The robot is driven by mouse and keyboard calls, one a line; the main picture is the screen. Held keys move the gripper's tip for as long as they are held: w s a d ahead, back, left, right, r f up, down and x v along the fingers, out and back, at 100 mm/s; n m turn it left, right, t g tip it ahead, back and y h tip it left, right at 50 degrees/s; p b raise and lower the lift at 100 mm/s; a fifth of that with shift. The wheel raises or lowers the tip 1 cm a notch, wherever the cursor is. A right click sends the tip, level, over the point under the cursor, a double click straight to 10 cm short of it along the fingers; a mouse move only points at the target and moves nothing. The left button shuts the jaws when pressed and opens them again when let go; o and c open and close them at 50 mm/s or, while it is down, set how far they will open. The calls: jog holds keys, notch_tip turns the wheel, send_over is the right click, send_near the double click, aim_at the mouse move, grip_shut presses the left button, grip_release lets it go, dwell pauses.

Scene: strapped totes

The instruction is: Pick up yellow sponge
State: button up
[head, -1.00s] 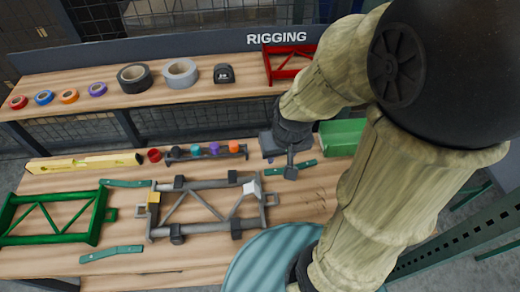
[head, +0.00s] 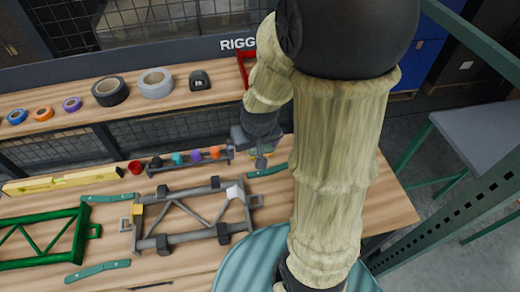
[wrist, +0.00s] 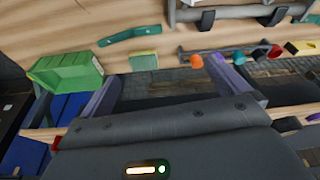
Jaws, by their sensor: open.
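The yellow sponge (wrist: 143,61) is a small yellow-green block lying on the wooden bench top (wrist: 180,40), seen in the wrist view. My gripper (wrist: 163,72) is open, with its two fingers apart and nothing held between them. The sponge shows between the fingers in the picture, closer to the left finger, and apart from both. In the head view my gripper (head: 262,160) points down over the back part of the bench. There the gripper largely hides the sponge.
A green bin (wrist: 68,72) stands left of the sponge in the wrist view. A green strap piece (wrist: 130,35) lies close by. A rack with coloured plugs (head: 190,158), a grey frame (head: 190,215) and a green frame (head: 45,238) are on the bench. A shelf with tape rolls (head: 110,92) runs behind.

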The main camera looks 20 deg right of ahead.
jog(key=w+d+f+m+t, duration=0.1)
jog(key=w+d+f, duration=0.5)
jog(key=w+d, duration=0.1)
jog(key=shift+w+d+f+m+h, duration=0.3)
jog(key=shift+w+h, duration=0.1)
jog(key=shift+w, duration=0.15)
jog(key=p+x, duration=0.1)
jog(key=x, duration=1.1)
jog(key=shift+w+p, duration=0.15)
jog(key=shift+p, duration=0.2)
jog(key=shift+f, duration=0.1)
jog(key=shift+a+p+x, duration=0.2)
jog(key=shift+p+x, duration=0.75)
jog(key=shift+x, duration=1.6)
jog(key=shift+w, duration=0.2)
jog(key=shift+c, duration=0.2)
